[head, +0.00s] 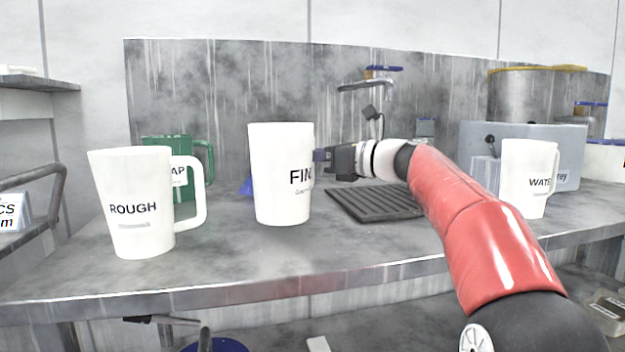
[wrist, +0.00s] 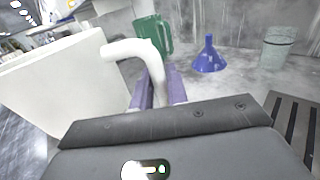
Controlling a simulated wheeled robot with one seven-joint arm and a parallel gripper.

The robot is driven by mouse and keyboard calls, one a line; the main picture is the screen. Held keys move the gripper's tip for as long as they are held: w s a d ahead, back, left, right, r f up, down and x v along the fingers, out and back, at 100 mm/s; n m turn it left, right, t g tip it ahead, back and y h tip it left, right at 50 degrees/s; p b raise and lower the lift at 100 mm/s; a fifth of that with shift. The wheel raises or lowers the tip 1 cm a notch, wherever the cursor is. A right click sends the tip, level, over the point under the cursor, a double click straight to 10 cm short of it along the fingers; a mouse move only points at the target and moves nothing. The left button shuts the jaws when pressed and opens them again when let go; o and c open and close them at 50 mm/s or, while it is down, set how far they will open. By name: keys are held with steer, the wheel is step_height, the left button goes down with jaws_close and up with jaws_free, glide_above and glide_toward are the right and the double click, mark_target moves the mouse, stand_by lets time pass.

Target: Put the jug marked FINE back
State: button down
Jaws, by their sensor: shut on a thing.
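The white jug marked FINE (head: 278,180) is upright at the middle of the bench in the head view. Whether its base touches the bench or hangs just above it, I cannot tell. My gripper (head: 318,168) comes from the right and is shut on the jug's handle, which it partly hides. In the wrist view the jug (wrist: 50,90) fills the left side, and its handle (wrist: 135,50) runs between the fingers of my gripper (wrist: 158,88).
A white jug marked ROUGH (head: 133,210) stands front left, with a green jug (head: 201,155) behind it. A blue funnel (wrist: 208,56) stands behind the FINE jug. A dark ribbed drain mat (head: 375,203) lies right of it. A WATER jug (head: 527,180) stands far right.

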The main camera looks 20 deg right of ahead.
mark_target(312, 170)
steer(key=shift+f+b, duration=0.5)
steer(key=shift+f, duration=1.2)
steer(key=shift+f, duration=0.15)
steer(key=c, duration=1.4)
jaws_free()
steer(key=shift+r, duration=0.2)
steer(key=v, duration=1.2)
